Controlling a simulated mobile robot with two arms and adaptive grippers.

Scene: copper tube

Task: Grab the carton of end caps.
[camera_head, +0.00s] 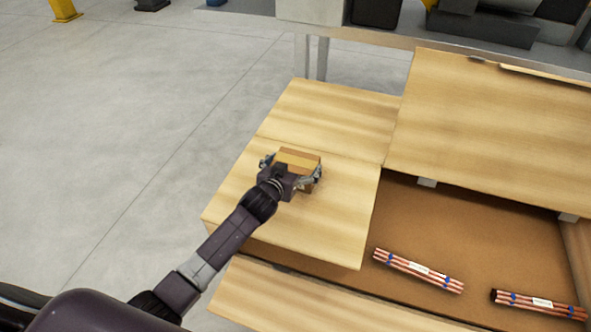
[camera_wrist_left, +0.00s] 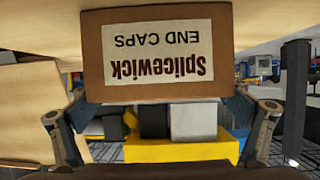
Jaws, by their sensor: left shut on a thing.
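The carton of end caps (camera_head: 299,160) is a small brown box at the end of my left arm, over the light wooden surface. In the left wrist view the carton (camera_wrist_left: 150,92) fills the upper middle, its white label reading "Splicewick END CAPS" upside down. My left gripper (camera_head: 291,172) is shut on the carton, with one finger at each side; the fingers also show in the left wrist view (camera_wrist_left: 160,108). In the head view I cannot tell whether the carton touches the wood. My right gripper is not in view.
A wooden crate (camera_head: 480,215) with open flaps takes up the right side. Two bundles of copper tubes, one nearer the middle (camera_head: 418,270) and one at the right (camera_head: 540,304), lie inside it. Grey floor (camera_head: 130,110) is clear at the left.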

